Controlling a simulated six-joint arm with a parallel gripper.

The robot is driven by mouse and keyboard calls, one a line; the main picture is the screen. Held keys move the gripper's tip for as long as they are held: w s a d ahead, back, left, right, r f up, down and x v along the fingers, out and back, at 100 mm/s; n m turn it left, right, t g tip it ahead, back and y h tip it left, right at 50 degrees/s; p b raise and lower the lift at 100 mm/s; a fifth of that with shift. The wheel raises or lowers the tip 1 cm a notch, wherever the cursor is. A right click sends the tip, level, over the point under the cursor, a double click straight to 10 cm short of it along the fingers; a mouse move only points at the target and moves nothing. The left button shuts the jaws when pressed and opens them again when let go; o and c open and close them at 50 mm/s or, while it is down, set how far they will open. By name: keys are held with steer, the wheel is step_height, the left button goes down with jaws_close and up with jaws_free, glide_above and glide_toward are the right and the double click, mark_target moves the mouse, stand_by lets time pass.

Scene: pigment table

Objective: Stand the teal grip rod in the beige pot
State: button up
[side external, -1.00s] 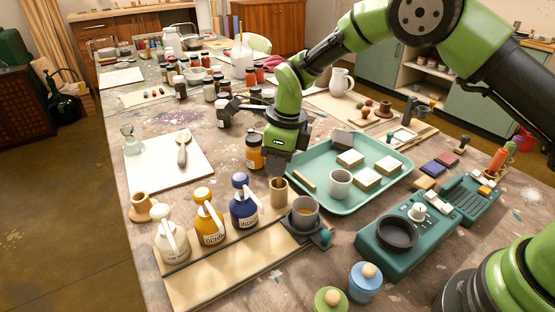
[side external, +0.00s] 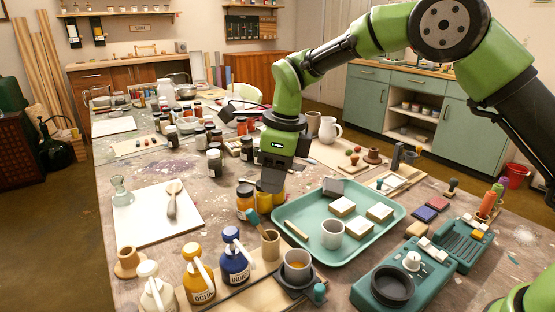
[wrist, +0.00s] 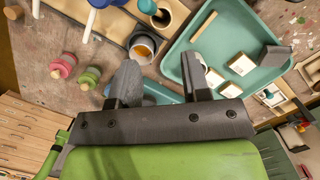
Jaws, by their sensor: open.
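The beige pot (side external: 271,245) stands at the back of the wooden board, beside the grey cup. The teal grip rod (side external: 254,221) stands in the pot, tilted to the left with its teal end above the rim. In the wrist view, the rod's teal end (wrist: 148,6) and the pot (wrist: 178,14) show at the top. My gripper (side external: 272,186) is above and behind the pot, clear of the rod. In the wrist view, the two fingers of my gripper (wrist: 160,72) are apart with nothing between them.
The teal tray (side external: 352,257) with a white mug and several blocks lies right of the pot. Labelled bottles (side external: 235,258) stand to the left. The grey cup (side external: 296,265) is close at the right. Orange jars (side external: 245,200) stand behind the pot.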

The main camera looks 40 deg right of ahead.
steer(key=s+d+r+n+t, duration=0.1)
steer(key=s+d+r+n, duration=0.1)
steer(key=s+r+n, duration=0.4)
steer(key=s+d+r+n+t, duration=0.25)
steer(key=s+r+n, duration=0.25)
steer(key=r, duration=0.3)
steer(key=s+d+f+n+t, duration=0.1)
steer(key=s+d+n+t, duration=0.1)
steer(key=s+n, duration=1)
steer(key=shift+s+d+y, duration=0.4)
steer(key=shift+s+d, duration=0.1)
steer(key=shift+s, duration=0.75)
steer(key=shift+t, duration=0.25)
